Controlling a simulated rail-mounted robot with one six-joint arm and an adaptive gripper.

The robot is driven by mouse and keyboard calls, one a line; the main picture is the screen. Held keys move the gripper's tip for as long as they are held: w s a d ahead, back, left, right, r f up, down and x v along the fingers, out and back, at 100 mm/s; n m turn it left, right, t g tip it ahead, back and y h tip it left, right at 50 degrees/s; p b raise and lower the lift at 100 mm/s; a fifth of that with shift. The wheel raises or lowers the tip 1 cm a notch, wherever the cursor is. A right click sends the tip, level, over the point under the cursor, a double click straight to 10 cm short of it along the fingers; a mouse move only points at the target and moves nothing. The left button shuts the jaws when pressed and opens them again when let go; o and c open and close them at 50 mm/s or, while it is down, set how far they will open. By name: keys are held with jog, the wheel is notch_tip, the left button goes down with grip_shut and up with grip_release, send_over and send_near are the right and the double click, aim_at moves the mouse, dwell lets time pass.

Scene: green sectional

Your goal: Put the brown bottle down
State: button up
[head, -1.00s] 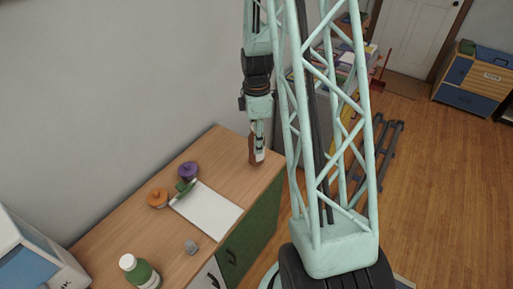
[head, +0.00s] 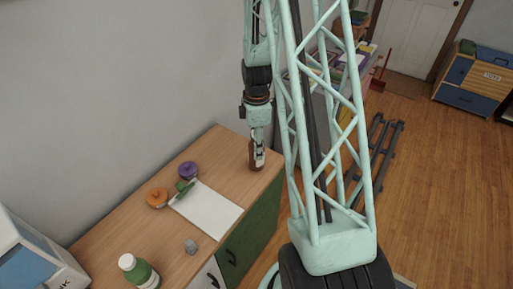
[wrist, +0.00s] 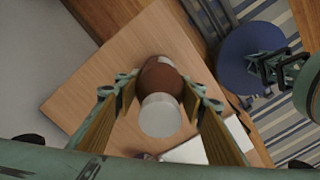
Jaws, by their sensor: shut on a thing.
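The brown bottle (head: 254,160) is upright over the far right end of the wooden cabinet top (head: 226,150). Its base appears at or very near the surface; I cannot tell whether it touches. My gripper (head: 259,148) comes down on it from above and is shut on it. In the wrist view the brown bottle (wrist: 163,76) sits between the two fingers of my gripper (wrist: 162,98), its white cap toward the camera. Its base is hidden there.
A white sheet (head: 208,210) lies left of the bottle, with a purple pot (head: 188,170), an orange pot (head: 157,198) and a green object (head: 185,187) near it. A small grey block (head: 191,247) and a green bottle with white cap (head: 138,270) stand nearer. Bare wood surrounds the brown bottle.

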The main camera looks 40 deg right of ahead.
jog(key=o, duration=1.1)
jog(key=shift+r, duration=0.15)
jog(key=shift+r+p, duration=0.5)
jog(key=shift+r, duration=5.5)
